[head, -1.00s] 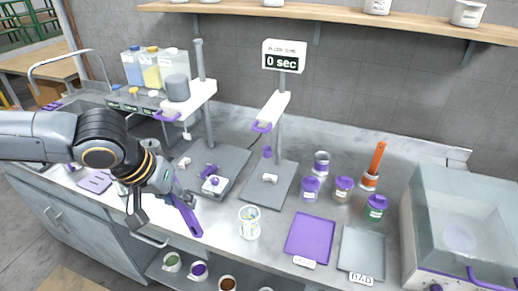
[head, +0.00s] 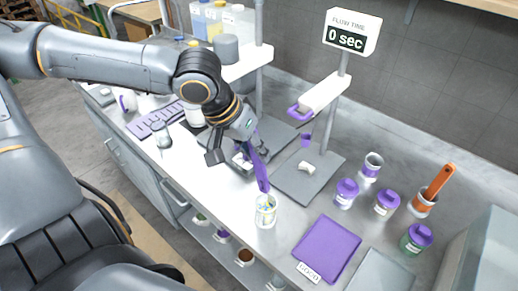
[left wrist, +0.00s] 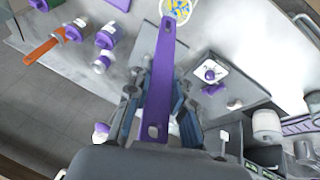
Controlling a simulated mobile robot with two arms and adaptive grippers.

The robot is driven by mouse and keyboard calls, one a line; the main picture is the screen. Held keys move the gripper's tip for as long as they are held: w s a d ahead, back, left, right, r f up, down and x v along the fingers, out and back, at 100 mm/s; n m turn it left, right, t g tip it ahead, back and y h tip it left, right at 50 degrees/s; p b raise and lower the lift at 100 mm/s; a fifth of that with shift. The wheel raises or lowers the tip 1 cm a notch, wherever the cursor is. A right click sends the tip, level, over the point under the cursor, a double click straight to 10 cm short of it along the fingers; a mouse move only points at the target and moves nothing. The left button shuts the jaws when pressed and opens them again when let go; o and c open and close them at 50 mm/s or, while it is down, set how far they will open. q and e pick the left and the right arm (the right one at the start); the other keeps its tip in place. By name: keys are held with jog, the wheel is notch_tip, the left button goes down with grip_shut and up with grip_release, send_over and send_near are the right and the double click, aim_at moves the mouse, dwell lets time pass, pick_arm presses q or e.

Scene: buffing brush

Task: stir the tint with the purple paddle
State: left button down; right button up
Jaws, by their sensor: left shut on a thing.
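The purple paddle (head: 260,172) is a long flat bar held in my left gripper (head: 240,152), pointing down to the front. In the left wrist view the paddle (left wrist: 164,75) runs up between the fingers of the left gripper (left wrist: 158,112). A clear cup with yellow and blue swirled tint (head: 266,212) stands near the counter's front edge; it also shows at the top of the left wrist view (left wrist: 177,8). The paddle's far end is at the cup's rim; I cannot tell whether it is inside. My right gripper is not in view.
A purple tray (head: 326,250) and a grey tray (head: 380,272) lie right of the cup. Several purple-lidded jars (head: 346,192) and an orange-handled tool (head: 438,182) stand behind them. A stand with a "0 sec" display (head: 350,38) rises behind the cup.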

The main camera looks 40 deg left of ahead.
aim_at(259, 186)
pick_arm(q)
jog(key=f+b, duration=0.1)
jog(key=a+f, duration=0.1)
jog(key=f, duration=0.1)
jog(key=shift+w+b, duration=0.2)
jog(key=shift+b, duration=0.15)
jog(key=f+b, duration=0.3)
jog(key=d+f+b, duration=0.1)
jog(key=f+b, duration=0.3)
jog(key=shift+s+d+f, duration=0.1)
jog(key=shift+d+f, duration=0.05)
jog(key=shift+d, duration=0.05)
jog(key=shift+d+f+b, duration=0.2)
jog(key=shift+f+b, duration=0.4)
jog(key=shift+f, duration=0.05)
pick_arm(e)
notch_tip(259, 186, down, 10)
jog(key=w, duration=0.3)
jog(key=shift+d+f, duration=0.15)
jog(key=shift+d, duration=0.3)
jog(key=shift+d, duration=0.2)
pick_arm(q)
jog(key=shift+d, duration=0.1)
